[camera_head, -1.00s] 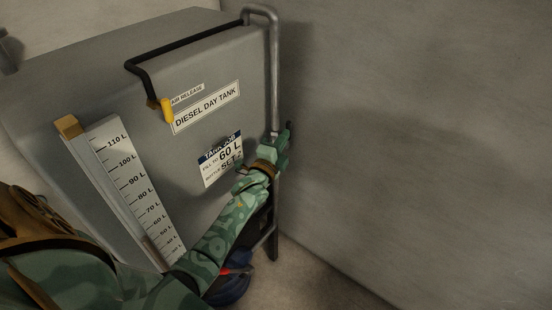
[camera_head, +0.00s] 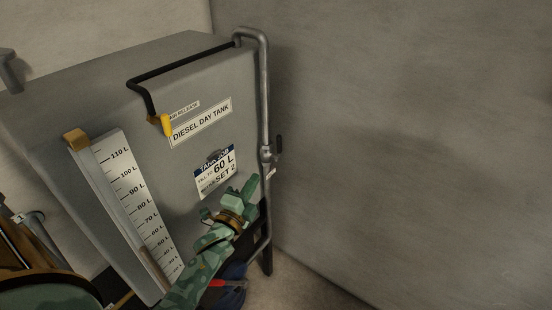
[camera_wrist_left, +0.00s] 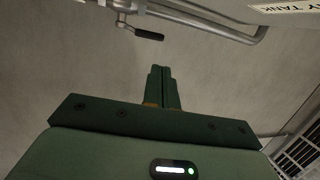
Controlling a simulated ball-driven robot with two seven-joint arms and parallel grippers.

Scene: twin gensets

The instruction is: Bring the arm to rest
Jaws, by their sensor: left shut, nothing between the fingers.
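My left arm comes in from the lower left in the head view. Its green gripper (camera_head: 251,186) is in front of the lower right part of the grey diesel day tank (camera_head: 190,75), below the job label. In the left wrist view the two fingers (camera_wrist_left: 161,76) stand together, shut with nothing between them. A valve (camera_head: 268,154) with a dark handle sits on the grey pipe at the tank's right edge. The handle (camera_wrist_left: 149,35) also shows in the left wrist view, apart from the fingers. My right gripper is not in view.
A level gauge (camera_head: 130,190) runs down the tank's front. A black hose (camera_head: 185,65) with a yellow end (camera_head: 166,125) hangs over the top. A blue and red object (camera_head: 232,285) is low behind my arm. A bare wall (camera_head: 420,130) stands at right.

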